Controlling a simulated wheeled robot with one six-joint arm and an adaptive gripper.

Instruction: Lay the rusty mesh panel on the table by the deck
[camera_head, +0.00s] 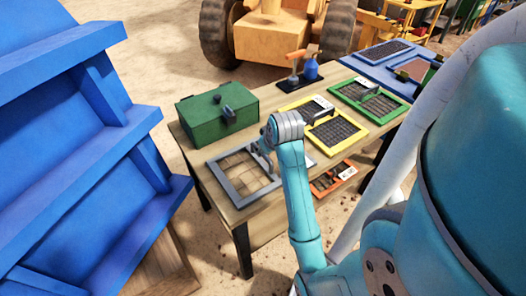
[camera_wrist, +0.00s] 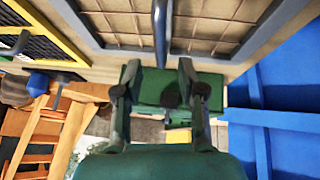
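The rusty mesh panel (camera_head: 232,185), brown mesh in a grey frame, appears to lie flat on the near left part of the wooden table (camera_head: 252,213). In the wrist view its grey frame (camera_wrist: 80,35) fills the top, with a grey bar running down its middle. My gripper (camera_head: 264,145) is over the panel's far right side. In the wrist view my gripper's fingers (camera_wrist: 159,65) stand apart, with no contact on the bar visible. I cannot tell which blue structure is the deck.
A green box (camera_head: 217,113) stands behind the panel and also shows in the wrist view (camera_wrist: 160,88). Yellow (camera_head: 335,132) and green (camera_head: 370,100) framed panels lie to the right. An orange panel (camera_head: 333,178) is lower down. A large blue structure (camera_head: 85,150) stands at left.

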